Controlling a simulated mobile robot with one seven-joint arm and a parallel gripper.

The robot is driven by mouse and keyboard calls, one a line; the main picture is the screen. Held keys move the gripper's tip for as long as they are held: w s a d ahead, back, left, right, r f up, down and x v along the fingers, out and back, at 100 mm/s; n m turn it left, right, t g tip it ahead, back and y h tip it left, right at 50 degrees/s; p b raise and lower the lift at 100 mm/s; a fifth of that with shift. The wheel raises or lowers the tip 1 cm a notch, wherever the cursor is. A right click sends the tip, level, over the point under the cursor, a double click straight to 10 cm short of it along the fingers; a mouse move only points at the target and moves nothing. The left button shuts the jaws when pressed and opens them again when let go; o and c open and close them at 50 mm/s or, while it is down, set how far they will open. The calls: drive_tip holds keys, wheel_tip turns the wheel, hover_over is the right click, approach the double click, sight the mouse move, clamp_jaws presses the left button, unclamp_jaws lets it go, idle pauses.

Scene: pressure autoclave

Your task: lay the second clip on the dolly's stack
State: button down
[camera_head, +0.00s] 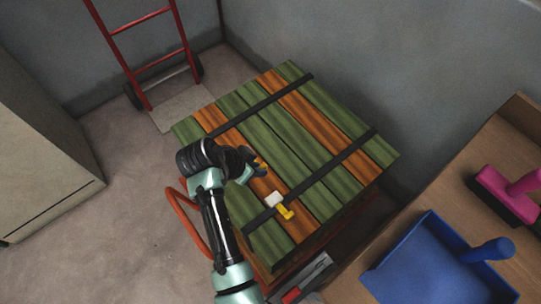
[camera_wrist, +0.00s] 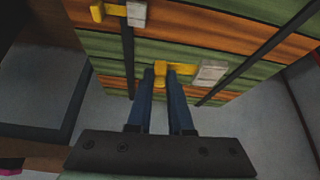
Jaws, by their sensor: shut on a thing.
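The dolly's stack (camera_head: 318,140) is green and orange boards under two black straps; it also shows in the wrist view (camera_wrist: 262,27). One clip (camera_head: 277,202), white with a yellow end, lies by the nearer strap; the wrist view shows it at the top (camera_wrist: 137,14). My gripper (camera_head: 259,167) is over the stack's left part. In the wrist view my gripper (camera_wrist: 168,74) is shut on the yellow part of the second clip (camera_wrist: 211,73), its white block to the right. The held clip is over the boards between the straps; I cannot tell whether it touches them. In the head view my gripper largely hides it.
An orange-red bar (camera_head: 183,224) curves out left of the stack. A red hand truck (camera_head: 150,68) stands at the back left, a cabinet (camera_head: 45,160) at the left. A bench at the right holds a blue dustpan (camera_head: 425,262) and a pink-handled brush (camera_head: 493,181).

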drive_tip(key=shift+w+f+m+b, duration=0.4)
drive_tip(key=shift+f+m+b, duration=0.1)
drive_tip(key=shift+f, duration=0.2)
drive_tip(key=b, duration=0.3)
approach(265, 185)
drive_tip(key=x, duration=0.5)
drive_tip(key=shift+w, duration=0.2)
drive_tip(key=shift+f, duration=0.25)
drive_tip(key=c, duration=0.8)
unclamp_jaws()
drive_tip(key=shift+r, duration=0.25)
drive_tip(key=p+v, duration=0.3)
drive_tip(key=v, duration=0.9)
drive_tip(key=shift+w+a+p, duration=0.1)
drive_tip(key=shift+a+p, duration=0.05)
drive_tip(key=shift+p, duration=0.2)
